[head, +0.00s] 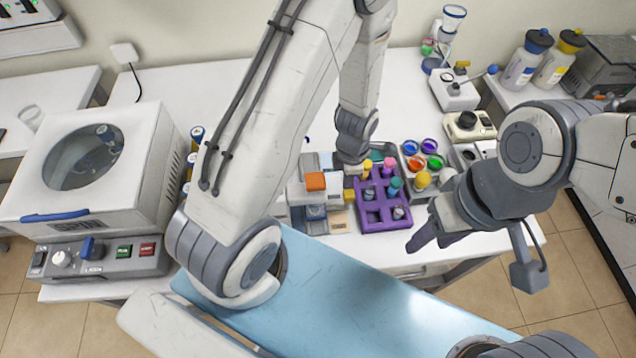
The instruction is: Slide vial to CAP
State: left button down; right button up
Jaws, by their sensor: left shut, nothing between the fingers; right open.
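A purple rack (384,222) stands on the white bench and holds several small vials with coloured tops, among them a teal-topped vial (394,186). Left of it is a small white-and-grey device (312,212) with an orange block (315,181) on top. No CAP label is legible, and I cannot tell which vial the task means. My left gripper (351,176) is shut and empty, pointing down between the device and the rack. Its own arm hides part of this area. My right gripper (475,258) is open and empty, right of the rack near the bench's front edge.
A centrifuge labelled SPIN (95,165) stands at left. A tray with coloured cups (418,164) sits behind the rack at right. White instruments (468,126) and capped bottles (524,65) stand further back. The bench back (200,90) is clear.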

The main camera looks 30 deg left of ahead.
pick_arm(q)
jog(key=shift+s+d, duration=0.55)
jog(key=shift+s, duration=0.3)
jog(key=shift+w, duration=0.1)
jog(key=shift+w+a, duration=0.25)
notch_tip(320, 180, up, 8)
jog(key=p, duration=0.6)
jog(key=shift+f+p, duration=0.2)
jog(key=shift+p, duration=0.2)
